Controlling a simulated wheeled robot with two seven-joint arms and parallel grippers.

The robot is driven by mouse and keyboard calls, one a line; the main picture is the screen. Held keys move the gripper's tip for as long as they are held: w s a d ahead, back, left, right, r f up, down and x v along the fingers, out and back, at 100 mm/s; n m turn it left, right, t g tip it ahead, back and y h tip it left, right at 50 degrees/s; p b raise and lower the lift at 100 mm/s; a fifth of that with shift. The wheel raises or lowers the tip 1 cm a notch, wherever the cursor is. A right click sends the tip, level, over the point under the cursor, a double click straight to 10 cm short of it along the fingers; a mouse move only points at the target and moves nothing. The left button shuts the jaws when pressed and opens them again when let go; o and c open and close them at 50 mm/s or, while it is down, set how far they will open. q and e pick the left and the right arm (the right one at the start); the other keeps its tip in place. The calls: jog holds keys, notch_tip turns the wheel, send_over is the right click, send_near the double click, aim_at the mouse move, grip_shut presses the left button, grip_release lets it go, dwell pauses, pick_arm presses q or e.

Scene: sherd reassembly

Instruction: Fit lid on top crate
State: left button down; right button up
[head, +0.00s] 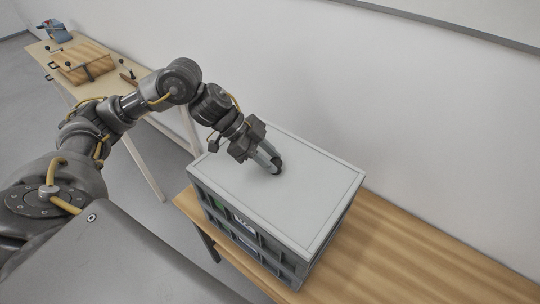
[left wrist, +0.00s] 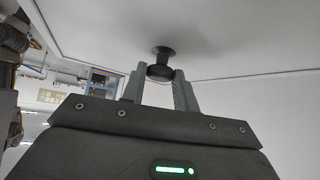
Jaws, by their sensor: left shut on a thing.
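A flat light-grey lid (head: 310,187) lies over the top of the upper grey crate (head: 238,216) and looks level with its rim. Its dark round knob shows between my fingers in the left wrist view (left wrist: 161,62). My left gripper (head: 275,167) is shut on the lid's knob, near the middle of the lid. The crates are stacked on a wooden table, and the lower crate (head: 262,253) is partly in shadow. I cannot tell whether any small gap is left between lid and rim. My right gripper is out of view.
The wooden table (head: 400,245) has free room right of the crates. A second table at the back left holds a wooden board (head: 83,62) with dark handles and a blue container (head: 55,31). A white wall stands close behind the crates.

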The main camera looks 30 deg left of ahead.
pick_arm(q)
jog(key=shift+f, duration=0.15)
jog(key=c, duration=1)
grip_release()
jog(key=b+v, duration=0.2)
jog(key=v, duration=0.9)
jog(key=shift+d+f, duration=0.1)
jog(key=shift+f, duration=0.05)
